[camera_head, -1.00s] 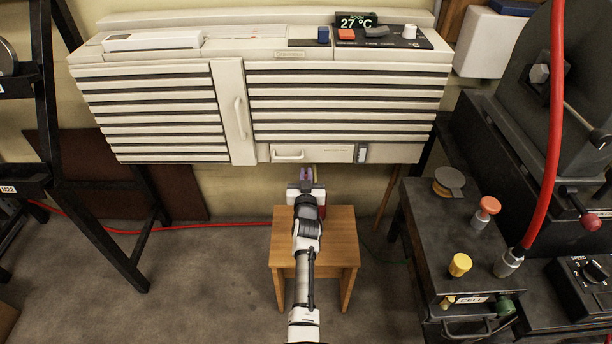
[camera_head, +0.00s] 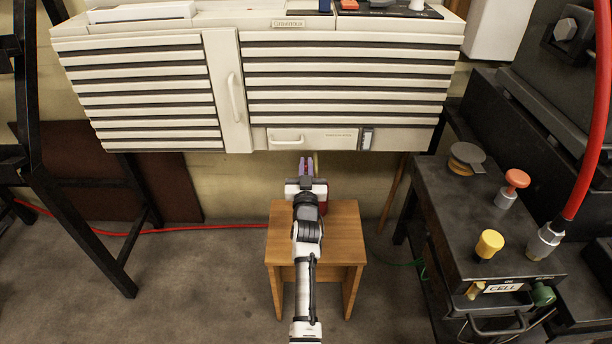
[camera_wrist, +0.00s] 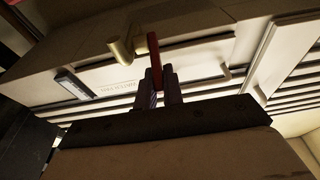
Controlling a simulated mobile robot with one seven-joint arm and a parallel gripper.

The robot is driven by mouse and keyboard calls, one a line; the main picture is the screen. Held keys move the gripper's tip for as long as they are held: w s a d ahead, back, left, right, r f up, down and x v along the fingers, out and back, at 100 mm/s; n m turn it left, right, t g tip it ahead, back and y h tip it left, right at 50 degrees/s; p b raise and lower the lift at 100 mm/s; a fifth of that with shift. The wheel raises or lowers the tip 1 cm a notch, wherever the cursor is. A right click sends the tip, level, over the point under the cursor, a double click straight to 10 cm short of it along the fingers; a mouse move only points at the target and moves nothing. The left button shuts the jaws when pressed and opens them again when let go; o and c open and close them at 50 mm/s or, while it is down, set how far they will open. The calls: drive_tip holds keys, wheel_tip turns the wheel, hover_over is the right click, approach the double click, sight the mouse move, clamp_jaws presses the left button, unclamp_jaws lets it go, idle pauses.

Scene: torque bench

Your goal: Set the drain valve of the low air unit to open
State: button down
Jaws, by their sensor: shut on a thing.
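The low air unit (camera_head: 345,85) is a wide cream cabinet with dark slatted grilles, mounted on the wall. In the wrist view I see it tilted, from below (camera_wrist: 200,60). Its drain valve shows there as a brass body (camera_wrist: 121,50) with a flat red lever (camera_wrist: 154,58) beside it. My gripper (camera_wrist: 159,78) is shut on the red lever, one finger on each side of its lower end. In the head view my gripper (camera_head: 307,166) is just under the unit's lower edge, and I cannot make out the valve there.
A wooden stool (camera_head: 345,240) stands under my arm. A dark bench (camera_head: 440,220) with yellow and orange knobs is at the right, with a thick red hose (camera_head: 590,135) above it. A black frame (camera_head: 75,210) stands at the left.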

idle(0.3)
drive_tip(key=c, duration=1.5)
unclamp_jaws()
drive_tip(key=shift+v, duration=3.8)
drive_tip(key=shift+f, duration=0.1)
